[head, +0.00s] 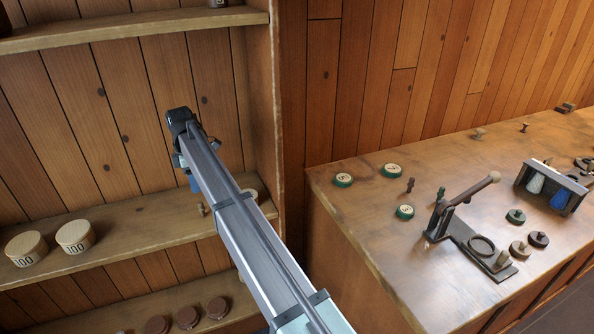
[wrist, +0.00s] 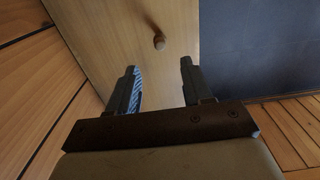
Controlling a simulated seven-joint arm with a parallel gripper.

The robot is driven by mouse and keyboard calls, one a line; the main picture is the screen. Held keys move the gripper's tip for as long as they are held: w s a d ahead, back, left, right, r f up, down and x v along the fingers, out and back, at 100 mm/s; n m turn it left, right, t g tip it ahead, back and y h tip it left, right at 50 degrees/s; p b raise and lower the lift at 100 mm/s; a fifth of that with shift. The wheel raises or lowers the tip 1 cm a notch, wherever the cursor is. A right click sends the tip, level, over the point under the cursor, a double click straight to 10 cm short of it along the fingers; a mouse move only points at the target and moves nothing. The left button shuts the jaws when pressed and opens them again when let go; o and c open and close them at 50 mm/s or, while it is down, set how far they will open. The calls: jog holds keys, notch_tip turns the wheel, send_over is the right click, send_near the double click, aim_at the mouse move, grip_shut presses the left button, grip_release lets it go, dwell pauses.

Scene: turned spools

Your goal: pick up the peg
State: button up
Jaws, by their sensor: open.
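A small brown peg (wrist: 159,41) with a rounded top stands on the wooden shelf in the wrist view, just beyond my fingertips and between their lines. In the head view a small peg (head: 201,209) shows on the middle shelf, just left of my arm, and looks like the same one. My gripper (wrist: 158,68) is open and empty, with the peg ahead of it and apart from both fingers. In the head view my gripper (head: 190,182) is above the shelf and partly hidden by my arm. One finger shows a blue-and-white striped inner face.
Two round boxes marked 100 (head: 75,236) stand left on the middle shelf (head: 140,238). A pale round thing (head: 250,195) is partly hidden behind my arm. An upright panel (head: 262,100) bounds the shelves on the right. The workbench (head: 345,215) holds discs, small pegs and a lever tool (head: 465,205).

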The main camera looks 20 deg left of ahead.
jog(key=w+d+r+m+t+y, duration=0.15)
jog(key=d+r+m, duration=0.35)
jog(key=d+r, duration=0.5)
jog(key=w+d+r+m+t+y, duration=0.1)
jog(key=w+d+r+m, duration=0.25)
jog(key=d+r, duration=0.65)
jog(key=g+h, duration=0.3)
send_over(443, 188)
notch_tip(443, 188, down, 12)
jog(key=shift+n+t+y, duration=0.25)
jog(key=shift+n, duration=0.2)
notch_tip(443, 188, down, 13)
jog(key=shift+w+f, duration=0.15)
jog(key=shift+f, duration=0.05)
jog(key=shift+c, duration=0.2)
